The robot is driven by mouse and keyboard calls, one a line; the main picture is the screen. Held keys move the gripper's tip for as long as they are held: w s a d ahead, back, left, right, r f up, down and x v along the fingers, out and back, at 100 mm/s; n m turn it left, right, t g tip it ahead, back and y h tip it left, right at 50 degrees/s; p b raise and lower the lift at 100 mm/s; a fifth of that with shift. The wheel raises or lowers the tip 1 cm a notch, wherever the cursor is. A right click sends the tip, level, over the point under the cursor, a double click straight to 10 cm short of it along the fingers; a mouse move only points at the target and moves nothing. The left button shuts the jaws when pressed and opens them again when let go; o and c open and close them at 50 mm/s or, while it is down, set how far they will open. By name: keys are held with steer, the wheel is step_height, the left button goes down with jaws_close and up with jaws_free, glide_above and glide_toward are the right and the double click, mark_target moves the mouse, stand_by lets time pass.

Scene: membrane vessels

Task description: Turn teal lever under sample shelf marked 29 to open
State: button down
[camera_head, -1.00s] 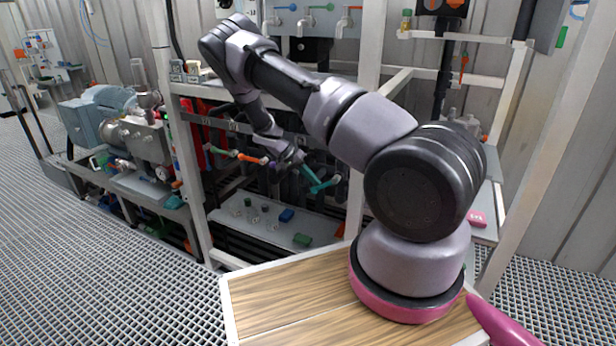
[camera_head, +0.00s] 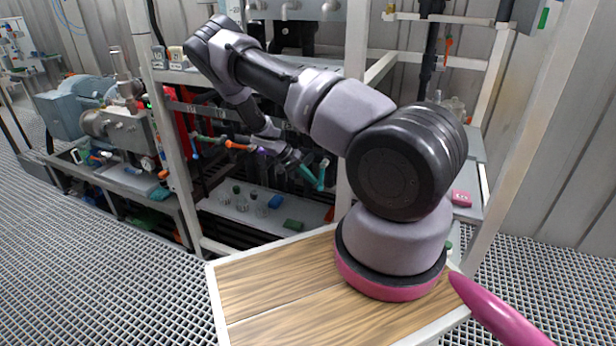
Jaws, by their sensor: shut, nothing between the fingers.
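The teal lever (camera_head: 310,177) is under the sample shelf, at the right end of a row of coloured levers. It shows as a bent teal shape, with one part slanting down and another rising on its right. My gripper (camera_head: 293,163) is shut and empty, just left of the lever's upper end. The dark fingers are small and overlap the dark background, so I cannot tell whether they touch the lever. My forearm hides part of the shelf front (camera_head: 205,107), and I cannot read a 29 on it.
An orange lever (camera_head: 238,146) and a purple one (camera_head: 262,151) are left of my gripper. The lower shelf (camera_head: 225,210) holds small glass vessels, a blue block (camera_head: 275,201) and a green block (camera_head: 293,225). A white frame post (camera_head: 357,60) stands right of the teal lever.

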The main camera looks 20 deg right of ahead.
steer(key=shift+s+d+f, duration=0.2)
steer(key=shift+a+r, duration=0.1)
stand_by(0.5)
steer(key=v, duration=0.9)
steer(key=s+a+r+t+y, duration=0.1)
steer(key=a+r+y, duration=0.15)
steer(key=r, duration=0.75)
steer(key=s+a+r+t+y, duration=0.1)
steer(key=s+a+r+y, duration=0.15)
steer(key=r, duration=0.65)
steer(key=s+a+r+n+t+y, duration=0.1)
steer(key=s+r+t+y, duration=0.1)
steer(key=s+r, duration=0.7)
steer(key=s+a+r+n+t+y, duration=0.1)
steer(key=s+r+t+y, duration=0.15)
steer(key=s+r, duration=0.7)
steer(key=s+a+r+n+t, duration=0.1)
steer(key=s+r+n+t, duration=0.1)
steer(key=s+r, duration=0.5)
steer(key=shift+s+a+r+t, duration=0.35)
steer(key=shift+s+t, duration=0.2)
steer(key=shift+t, duration=0.3)
